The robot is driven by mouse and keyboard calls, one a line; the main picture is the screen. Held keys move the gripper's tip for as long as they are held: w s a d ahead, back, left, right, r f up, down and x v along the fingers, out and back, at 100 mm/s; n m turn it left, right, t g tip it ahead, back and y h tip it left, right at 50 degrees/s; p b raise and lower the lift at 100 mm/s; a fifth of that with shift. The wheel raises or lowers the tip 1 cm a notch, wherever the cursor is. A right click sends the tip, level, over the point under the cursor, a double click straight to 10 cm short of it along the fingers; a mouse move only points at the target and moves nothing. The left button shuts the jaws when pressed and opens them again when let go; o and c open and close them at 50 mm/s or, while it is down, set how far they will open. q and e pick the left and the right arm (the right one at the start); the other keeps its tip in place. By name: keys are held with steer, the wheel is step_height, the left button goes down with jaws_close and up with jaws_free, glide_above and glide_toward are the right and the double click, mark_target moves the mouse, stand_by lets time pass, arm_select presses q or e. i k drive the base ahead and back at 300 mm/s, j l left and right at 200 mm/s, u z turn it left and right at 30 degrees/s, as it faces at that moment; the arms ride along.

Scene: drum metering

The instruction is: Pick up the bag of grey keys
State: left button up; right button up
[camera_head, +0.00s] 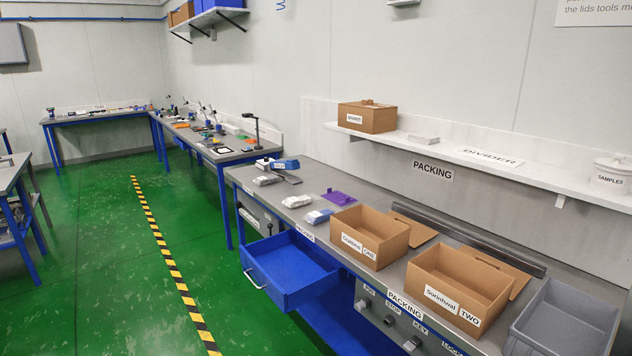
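I cannot make out for sure which item is the bag of grey keys. Small pale packets lie on the left part of the packing bench (375,224). One whitish-grey packet (297,201) lies near the front edge. Another pale packet (267,180) lies farther left. A white and light-blue packet (318,216) lies to the right, beside the first box. Their contents are too small to read. Neither of my grippers is in view.
An open blue drawer (284,264) juts out below the bench front. Two open cardboard boxes, Crabton ONE (361,246) and Sornhwal TWO (446,297), and a grey crate (562,322) stand to the right. A purple item (340,197) lies behind the packets.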

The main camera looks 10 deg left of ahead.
mark_target(262, 180)
steer(key=i+j+z, duration=0.1)
steer(key=z, duration=0.4)
steer(key=i+j+z, duration=0.1)
steer(key=z, duration=0.35)
steer(key=j+z, duration=0.25)
steer(key=z, duration=0.25)
steer(key=j+z, duration=0.2)
steer(key=z, duration=0.25)
steer(key=j, duration=1.8)
steer(key=k+j, duration=0.1)
steer(key=j, duration=1.7)
